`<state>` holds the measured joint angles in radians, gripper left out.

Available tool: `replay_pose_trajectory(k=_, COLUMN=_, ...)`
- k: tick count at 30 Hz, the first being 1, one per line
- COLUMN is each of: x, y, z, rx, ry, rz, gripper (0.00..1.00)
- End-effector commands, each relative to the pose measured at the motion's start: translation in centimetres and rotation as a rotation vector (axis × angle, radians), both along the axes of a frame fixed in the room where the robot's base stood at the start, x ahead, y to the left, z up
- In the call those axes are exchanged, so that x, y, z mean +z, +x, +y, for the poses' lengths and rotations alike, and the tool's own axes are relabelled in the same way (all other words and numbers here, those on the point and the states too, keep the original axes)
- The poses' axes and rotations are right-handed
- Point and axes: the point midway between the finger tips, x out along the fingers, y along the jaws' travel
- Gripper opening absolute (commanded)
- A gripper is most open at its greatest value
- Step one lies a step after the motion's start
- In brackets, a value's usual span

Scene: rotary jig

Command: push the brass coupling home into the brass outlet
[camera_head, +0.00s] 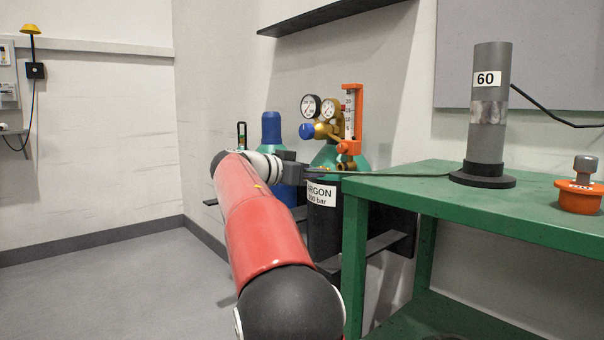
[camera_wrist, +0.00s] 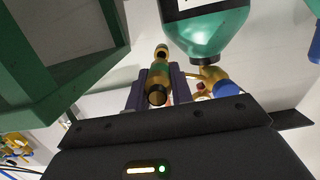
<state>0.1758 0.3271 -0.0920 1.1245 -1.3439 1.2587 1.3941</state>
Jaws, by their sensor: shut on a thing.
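My gripper (camera_head: 302,173) is shut on the brass coupling, just in front of the argon cylinder and below the regulator. In the wrist view its two dark fingers (camera_wrist: 160,74) stand on either side of the brass coupling (camera_wrist: 157,96), whose round dark end faces the camera. More brass with a dark opening (camera_wrist: 162,52) shows beyond the fingers. I cannot tell whether that is the coupling's far end or the outlet, nor whether the two touch. The brass regulator (camera_head: 324,130) sits on the argon cylinder (camera_head: 323,222); the outlet is not clearly visible in the head view.
An orange flowmeter (camera_head: 352,115) and two gauges (camera_head: 312,106) stand above my gripper. The green table (camera_head: 420,188) is close on the right, with a grey cylinder (camera_head: 489,130) and an orange fitting (camera_head: 580,197). A blue-topped cylinder (camera_head: 271,128) stands behind. Open floor lies left.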

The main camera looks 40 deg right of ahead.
Motion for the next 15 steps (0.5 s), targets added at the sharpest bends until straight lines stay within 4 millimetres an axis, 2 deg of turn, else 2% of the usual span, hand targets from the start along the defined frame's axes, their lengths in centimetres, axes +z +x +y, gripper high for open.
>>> replay_pose_trajectory(k=6, x=0.0, y=0.1, z=-1.7, rx=-0.001, ry=0.0, rz=0.0, gripper=0.0)
replay_pose_trajectory(k=15, x=0.0, y=0.2, z=-2.4, rx=0.0, ry=-0.001, rz=0.0, gripper=0.0)
